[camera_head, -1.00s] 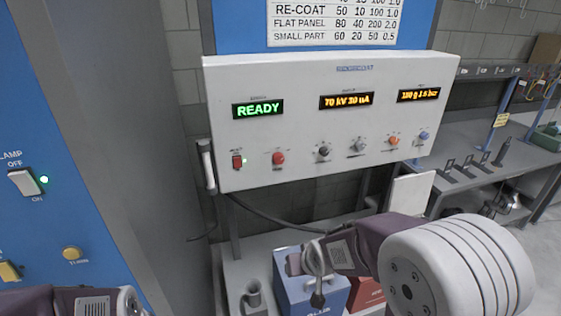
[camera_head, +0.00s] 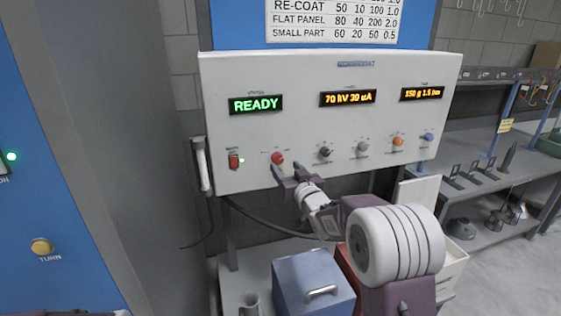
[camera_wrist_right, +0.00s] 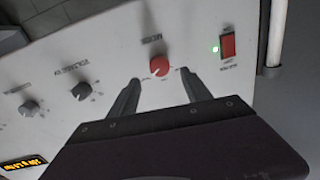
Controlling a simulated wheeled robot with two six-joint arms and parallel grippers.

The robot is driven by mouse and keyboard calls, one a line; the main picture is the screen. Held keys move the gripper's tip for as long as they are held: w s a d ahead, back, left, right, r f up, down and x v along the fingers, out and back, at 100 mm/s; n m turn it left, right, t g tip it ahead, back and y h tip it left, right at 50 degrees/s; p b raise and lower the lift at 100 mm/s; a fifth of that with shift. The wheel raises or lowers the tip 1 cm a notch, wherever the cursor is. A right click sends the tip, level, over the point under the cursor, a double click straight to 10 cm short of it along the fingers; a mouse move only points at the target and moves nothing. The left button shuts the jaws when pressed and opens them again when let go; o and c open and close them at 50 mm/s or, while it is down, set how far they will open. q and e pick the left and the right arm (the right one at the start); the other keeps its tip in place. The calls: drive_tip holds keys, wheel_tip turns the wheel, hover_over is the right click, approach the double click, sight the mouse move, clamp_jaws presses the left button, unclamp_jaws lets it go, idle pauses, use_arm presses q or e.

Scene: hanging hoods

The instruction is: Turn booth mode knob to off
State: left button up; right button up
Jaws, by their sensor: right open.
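The control panel (camera_head: 300,120) is a light box with a row of knobs below its displays. A red knob (camera_head: 277,158) is the leftmost knob; dark grey (camera_head: 325,151), grey (camera_head: 362,147), orange (camera_head: 397,142) and blue (camera_head: 428,137) knobs follow to its right. Their labels are too small to read, so I cannot tell which is booth mode. My right gripper (camera_head: 286,172) is open just below the red knob. In the right wrist view, the red knob (camera_wrist_right: 160,66) lies between and just beyond the fingertips (camera_wrist_right: 160,79); contact is not visible. My left gripper is out of view.
A red rocker switch (camera_head: 234,160) with a green light sits left of the knob. A pale handle (camera_head: 202,165) hangs at the panel's left edge. A blue box (camera_head: 312,280) stands below. A grey workbench (camera_head: 520,165) is at right.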

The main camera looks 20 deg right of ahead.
sight(278, 160)
drive_tip(key=w, duration=0.2)
drive_tip(key=w+p, duration=0.1)
drive_tip(key=w, duration=0.2)
drive_tip(key=shift+w+a+f, duration=0.1)
drive_tip(key=shift+w+a, duration=0.15)
drive_tip(key=shift+w, duration=0.05)
clamp_jaws()
drive_tip(key=shift+f+n+b, duration=0.15)
drive_tip(key=shift+n+b, duration=0.75)
drive_tip(key=shift+b, duration=0.15)
drive_tip(key=n+b, duration=0.4)
drive_tip(key=shift+a, duration=0.1)
drive_tip(key=n+b, duration=0.3)
drive_tip(key=shift+n+g+b, duration=0.3)
drive_tip(key=shift+n+b, duration=0.35)
drive_tip(key=shift+n, duration=0.55)
drive_tip(key=shift+r, duration=0.2)
